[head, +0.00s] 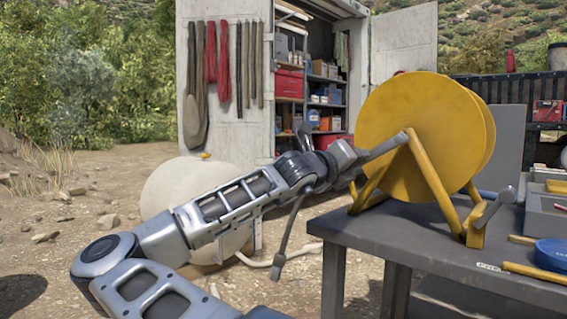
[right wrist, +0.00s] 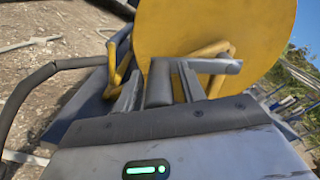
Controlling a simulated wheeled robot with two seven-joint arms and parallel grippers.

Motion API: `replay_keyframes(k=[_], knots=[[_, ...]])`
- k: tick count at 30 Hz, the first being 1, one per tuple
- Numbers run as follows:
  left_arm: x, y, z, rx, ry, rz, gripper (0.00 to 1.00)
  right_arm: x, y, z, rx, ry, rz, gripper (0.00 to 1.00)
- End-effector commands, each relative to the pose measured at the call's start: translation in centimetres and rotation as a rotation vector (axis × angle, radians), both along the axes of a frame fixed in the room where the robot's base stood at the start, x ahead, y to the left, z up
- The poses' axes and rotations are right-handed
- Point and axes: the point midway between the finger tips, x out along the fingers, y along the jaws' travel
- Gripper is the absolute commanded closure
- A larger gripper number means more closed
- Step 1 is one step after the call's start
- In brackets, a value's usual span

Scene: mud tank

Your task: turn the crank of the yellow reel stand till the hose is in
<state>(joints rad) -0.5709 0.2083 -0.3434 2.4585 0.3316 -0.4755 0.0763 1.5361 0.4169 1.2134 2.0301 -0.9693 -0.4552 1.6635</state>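The yellow reel stand (head: 420,130) stands on the grey table, its big disc facing me. It fills the top of the right wrist view (right wrist: 215,25). Its grey crank (head: 388,147) sticks out from the disc toward my right gripper (head: 358,156). In the right wrist view, the dark crank grip (right wrist: 158,82) sits between the fingers of my right gripper (right wrist: 158,95), which look closed on it. The crank's lighter arm runs off to the right there. A pale hose (head: 253,262) lies on the ground beside the table. My left gripper is out of view.
The grey table (head: 360,235) also bears a blue round item (head: 551,254), yellow-handled tools (head: 533,272) and a grey tray (head: 546,212) at the right. A pale rounded tank (head: 175,188) stands behind my arm. An open white cabinet (head: 222,150) with shelves is farther back.

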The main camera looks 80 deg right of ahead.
Motion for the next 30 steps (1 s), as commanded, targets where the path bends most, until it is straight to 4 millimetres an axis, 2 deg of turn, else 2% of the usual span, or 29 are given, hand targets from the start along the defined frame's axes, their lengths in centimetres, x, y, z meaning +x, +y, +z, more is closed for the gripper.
replay_keyframes(k=[9,13,20,30], knots=[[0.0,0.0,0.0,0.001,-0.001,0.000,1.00,0.1,0.1,0.0,0.001,0.001,0.000,0.54],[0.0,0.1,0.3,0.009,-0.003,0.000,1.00,0.7,0.8,0.1,0.001,-0.001,0.003,0.54],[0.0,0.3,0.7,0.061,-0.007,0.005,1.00,3.2,4.5,0.3,0.001,-0.003,0.005,0.54],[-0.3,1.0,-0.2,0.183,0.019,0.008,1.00,6.9,10.0,0.3,0.004,-0.006,0.006,0.54]])
